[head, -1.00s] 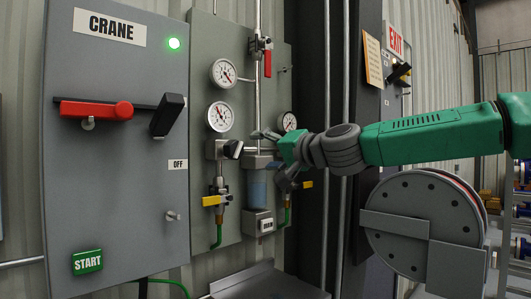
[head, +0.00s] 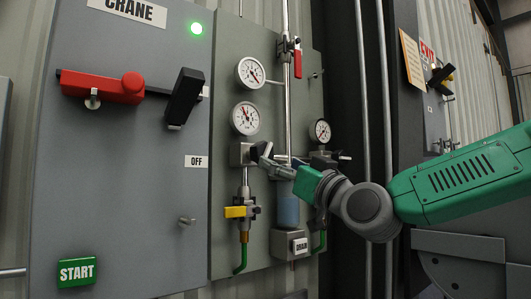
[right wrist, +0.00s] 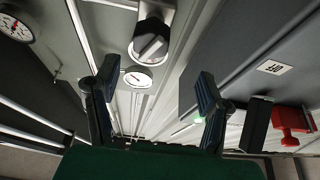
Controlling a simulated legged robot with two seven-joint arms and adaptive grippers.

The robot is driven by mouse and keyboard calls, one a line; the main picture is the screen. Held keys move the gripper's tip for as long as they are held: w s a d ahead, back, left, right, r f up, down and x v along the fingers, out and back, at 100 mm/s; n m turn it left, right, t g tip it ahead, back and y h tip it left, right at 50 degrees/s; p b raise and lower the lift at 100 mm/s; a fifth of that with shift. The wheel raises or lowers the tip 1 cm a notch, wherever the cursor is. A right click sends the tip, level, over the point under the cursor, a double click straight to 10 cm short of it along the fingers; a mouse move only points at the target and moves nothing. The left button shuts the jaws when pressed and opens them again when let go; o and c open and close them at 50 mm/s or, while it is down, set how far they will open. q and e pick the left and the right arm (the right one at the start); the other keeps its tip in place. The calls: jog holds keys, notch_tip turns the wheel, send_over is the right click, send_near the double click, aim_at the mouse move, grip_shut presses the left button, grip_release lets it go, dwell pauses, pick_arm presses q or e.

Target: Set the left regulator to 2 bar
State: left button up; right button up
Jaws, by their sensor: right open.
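The left regulator (head: 240,153) is a grey block on the grey panel, with a black knob (head: 263,151) facing out. Its round white gauge (head: 245,118) sits just above, with a needle too small to read surely. My right gripper (head: 277,165) is just right of the knob, its fingers partly overlapping it in the head view. In the right wrist view the ridged knob (right wrist: 150,42) lies ahead, beyond the open fingers (right wrist: 156,76); the jaws are empty. The gauge (right wrist: 138,78) also shows between them. I cannot tell whether a finger touches the knob. My left gripper is out of view.
An upper gauge (head: 251,72), a red valve handle (head: 298,62) and a yellow valve handle (head: 236,212) surround the regulator. The crane box (head: 120,190) stands on the left.

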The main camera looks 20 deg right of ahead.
aim_at(271, 155)
jog(key=w+r, duration=0.1)
jog(key=w, duration=0.1)
jog(key=w+r+p, duration=0.1)
jog(key=w, duration=0.2)
jog(key=w+p, duration=0.1)
jog(key=w, duration=0.1)
jog(key=shift+w+d+r, duration=0.1)
jog(key=shift+w+r, duration=0.25)
jog(key=shift+r, duration=0.05)
jog(key=shift+w, duration=0.2)
jog(key=a, duration=0.3)
jog(key=shift+w, duration=0.15)
jog(key=c, duration=1.2)
jog(key=shift+o, duration=0.2)
jog(key=shift+w+d+f, duration=0.15)
jog(key=shift+d, duration=0.5)
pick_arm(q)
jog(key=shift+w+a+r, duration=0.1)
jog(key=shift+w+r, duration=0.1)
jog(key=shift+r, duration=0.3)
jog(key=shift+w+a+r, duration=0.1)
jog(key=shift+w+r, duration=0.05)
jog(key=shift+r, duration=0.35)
pick_arm(e)
jog(key=shift+a, duration=0.25)
